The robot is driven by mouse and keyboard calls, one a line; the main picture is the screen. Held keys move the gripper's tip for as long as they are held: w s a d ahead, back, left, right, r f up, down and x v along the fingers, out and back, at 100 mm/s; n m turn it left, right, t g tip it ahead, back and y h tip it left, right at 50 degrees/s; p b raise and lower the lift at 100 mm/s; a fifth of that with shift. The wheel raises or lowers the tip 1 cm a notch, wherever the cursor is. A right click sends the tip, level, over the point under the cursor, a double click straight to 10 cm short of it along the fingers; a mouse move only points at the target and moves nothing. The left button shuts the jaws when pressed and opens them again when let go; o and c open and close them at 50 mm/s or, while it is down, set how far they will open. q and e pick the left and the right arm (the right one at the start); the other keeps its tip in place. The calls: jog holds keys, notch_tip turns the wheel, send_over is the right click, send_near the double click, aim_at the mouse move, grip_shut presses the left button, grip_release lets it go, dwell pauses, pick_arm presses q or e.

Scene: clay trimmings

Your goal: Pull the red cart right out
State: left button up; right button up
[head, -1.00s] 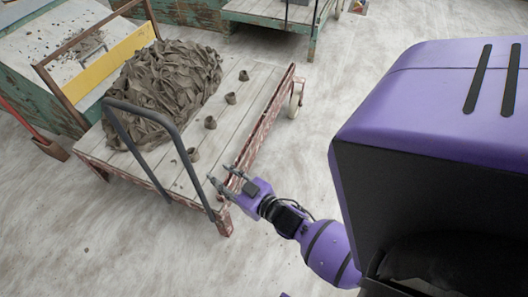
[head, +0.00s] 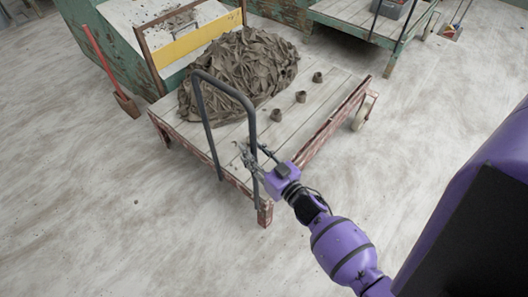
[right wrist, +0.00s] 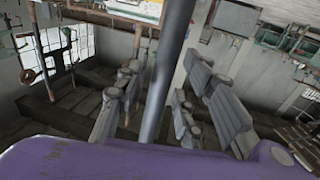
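The red cart (head: 334,118) has a chipped red frame, a pale plank deck and a dark bent-tube handle (head: 224,88) at its near end. A heap of grey-brown clay trimmings (head: 238,68) and several small clay lumps lie on it. My right gripper (head: 253,153) is at the handle's right post. In the right wrist view the post (right wrist: 167,75) runs between the spread fingers, with a gap on its left side; contact on the right side is unclear. My left gripper is out of view.
A green bin (head: 105,45) with a yellow board (head: 196,43) stands against the cart's far left side. A red-handled shovel (head: 103,62) stands beside it. Another green cart (head: 345,25) is at the back. The pale floor in front and to the left is clear.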

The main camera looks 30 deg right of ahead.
jog(key=shift+w, duration=0.2)
jog(key=shift+c, duration=0.5)
grip_shut()
jog(key=shift+a, duration=0.1)
